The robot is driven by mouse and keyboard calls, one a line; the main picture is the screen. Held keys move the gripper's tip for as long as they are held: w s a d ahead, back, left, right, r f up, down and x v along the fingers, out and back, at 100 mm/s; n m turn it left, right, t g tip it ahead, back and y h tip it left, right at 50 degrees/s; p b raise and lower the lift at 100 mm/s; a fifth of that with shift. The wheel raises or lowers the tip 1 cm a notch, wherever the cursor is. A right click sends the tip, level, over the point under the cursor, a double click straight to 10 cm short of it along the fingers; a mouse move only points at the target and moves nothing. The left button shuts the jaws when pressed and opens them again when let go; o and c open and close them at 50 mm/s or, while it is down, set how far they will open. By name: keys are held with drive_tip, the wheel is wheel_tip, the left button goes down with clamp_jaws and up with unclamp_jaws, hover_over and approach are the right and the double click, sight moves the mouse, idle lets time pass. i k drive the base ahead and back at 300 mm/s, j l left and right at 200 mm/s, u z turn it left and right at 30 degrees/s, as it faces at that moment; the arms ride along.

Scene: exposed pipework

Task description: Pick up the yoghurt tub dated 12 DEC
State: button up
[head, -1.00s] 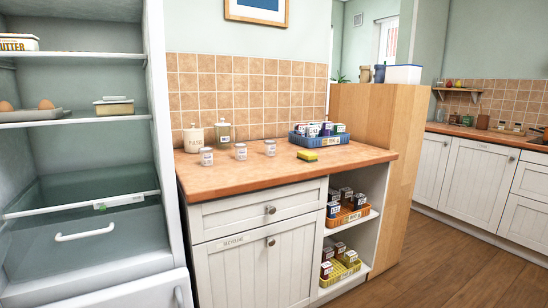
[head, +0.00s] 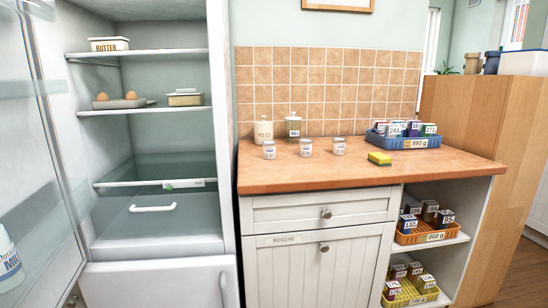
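Three small pale tubs stand upright in a loose row on the wooden counter (head: 300,177): a left tub (head: 269,150), a middle tub (head: 305,147) and a right tub (head: 338,146). Each has a white label with dark print, too small to read, so I cannot tell which one is dated 12 DEC. They stand apart from one another. My gripper is not in view.
The open fridge (head: 140,110) is at left, its door (head: 40,130) swung toward me. Two canisters stand behind the tubs. A sponge (head: 379,158) and blue basket (head: 405,141) are to their right. Lower shelves hold an orange basket (head: 432,236) and a yellow basket (head: 410,299).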

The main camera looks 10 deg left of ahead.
sight(269, 146)
drive_tip(key=i+l+u, duration=0.1)
drive_tip(key=l, duration=0.25)
drive_tip(key=i+l, duration=0.25)
drive_tip(key=i+l+u, duration=0.15)
drive_tip(key=l, duration=0.3)
drive_tip(key=i+l, duration=0.2)
drive_tip(key=l, duration=0.15)
drive_tip(key=i+l+u, duration=0.15)
drive_tip(key=l, duration=0.2)
drive_tip(key=i+l+u, duration=0.1)
drive_tip(key=l, duration=0.3)
drive_tip(key=i+l+u, duration=0.1)
drive_tip(key=u, duration=0.2)
drive_tip(key=j+z, duration=0.3)
drive_tip(key=j, duration=1.25)
